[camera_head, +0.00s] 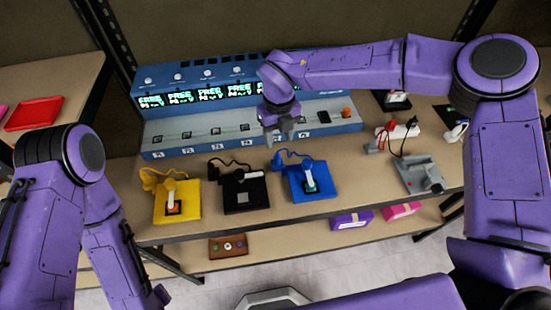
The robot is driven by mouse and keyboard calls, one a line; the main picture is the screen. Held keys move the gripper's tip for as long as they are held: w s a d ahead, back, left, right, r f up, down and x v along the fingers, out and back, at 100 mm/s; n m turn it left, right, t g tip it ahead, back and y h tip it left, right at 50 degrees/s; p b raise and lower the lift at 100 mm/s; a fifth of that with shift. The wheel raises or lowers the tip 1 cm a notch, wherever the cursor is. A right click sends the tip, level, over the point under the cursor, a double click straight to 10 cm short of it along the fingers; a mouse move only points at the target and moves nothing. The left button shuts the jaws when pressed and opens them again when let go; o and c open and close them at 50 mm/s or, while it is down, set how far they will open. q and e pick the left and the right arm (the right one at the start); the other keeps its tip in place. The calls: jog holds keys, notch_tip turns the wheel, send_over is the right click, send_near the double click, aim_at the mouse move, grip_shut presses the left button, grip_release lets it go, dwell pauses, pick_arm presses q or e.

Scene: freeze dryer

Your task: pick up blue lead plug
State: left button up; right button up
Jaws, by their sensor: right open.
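My right gripper (284,138) points down, open and empty, just above and behind the blue lead, in front of the blue console (200,99). I cannot tell whether it touches the lead. My left arm hangs at the left; its end shows low in the picture and its jaws cannot be made out.
A black box (244,196) and a yellow box (180,208), each with its own lead, stand left of the blue one. A grey box (420,176) and a white power strip (403,131) lie to the right. Purple and pink boxes sit on the lower shelf.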

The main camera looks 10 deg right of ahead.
aim_at(278, 155)
jog(key=f+p, duration=0.1)
jog(key=f, duration=0.4)
jog(key=f+p, duration=0.1)
jog(key=f, duration=0.2)
jog(key=shift+s+a+p, duration=0.2)
jog(key=shift+s+p, duration=0.15)
jog(key=shift+f, duration=0.4)
grip_shut()
